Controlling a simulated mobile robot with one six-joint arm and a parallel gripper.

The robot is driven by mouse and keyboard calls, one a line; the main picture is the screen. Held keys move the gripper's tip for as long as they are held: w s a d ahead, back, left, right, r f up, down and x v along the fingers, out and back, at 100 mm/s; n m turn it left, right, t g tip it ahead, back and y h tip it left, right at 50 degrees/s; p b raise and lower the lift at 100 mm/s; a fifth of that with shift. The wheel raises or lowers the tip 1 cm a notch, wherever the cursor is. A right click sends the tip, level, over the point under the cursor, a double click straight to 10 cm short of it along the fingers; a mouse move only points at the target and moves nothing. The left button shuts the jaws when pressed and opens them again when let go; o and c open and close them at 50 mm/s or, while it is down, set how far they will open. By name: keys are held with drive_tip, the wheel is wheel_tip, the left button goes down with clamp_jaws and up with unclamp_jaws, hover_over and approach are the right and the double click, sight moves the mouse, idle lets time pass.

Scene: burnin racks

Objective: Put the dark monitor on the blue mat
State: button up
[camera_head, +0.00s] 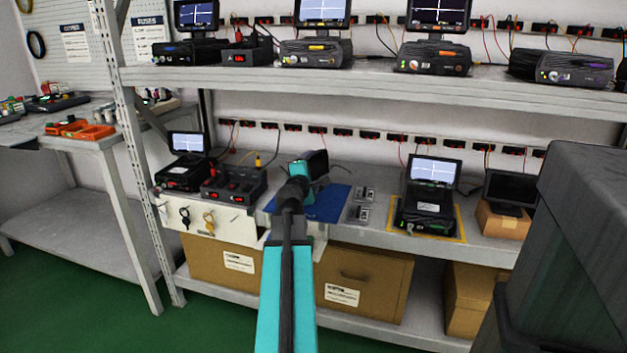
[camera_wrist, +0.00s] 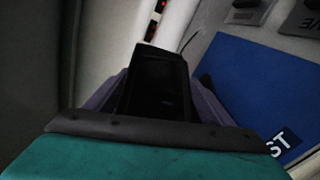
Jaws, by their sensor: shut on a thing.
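A dark monitor (camera_wrist: 160,85) with a black screen stands between the fingers of my gripper (camera_wrist: 158,98) in the wrist view. My gripper is shut on it. In the head view the dark monitor (camera_head: 319,161) shows just past my teal wrist, over the back part of the blue mat (camera_head: 325,205). The blue mat also shows in the wrist view (camera_wrist: 245,85), to the right of the monitor, with white lettering on a dark label. The monitor's lower end is hidden, so I cannot tell whether it touches the mat.
Black instruments (camera_head: 235,184) stand left of the mat, small grey plates (camera_head: 362,204) right of it. Further right are a lit-screen device (camera_head: 427,210) on a yellow-edged mat and another dark-screened monitor (camera_head: 511,189) on a cardboard box (camera_head: 500,222). The upper shelf (camera_head: 330,82) overhangs.

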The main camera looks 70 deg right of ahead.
drive_tip(key=shift+w+d, duration=0.15)
drive_tip(key=shift+d, duration=0.35)
drive_tip(key=shift+w+d, duration=0.15)
drive_tip(key=shift+d, duration=0.35)
drive_tip(key=shift+f+b, duration=1.25)
drive_tip(key=shift+f, duration=0.55)
drive_tip(key=shift+f, duration=0.1)
drive_tip(key=o, duration=1.5)
drive_tip(key=shift+f, duration=0.1)
drive_tip(key=shift+s+a, duration=0.1)
drive_tip(key=shift+a, duration=0.05)
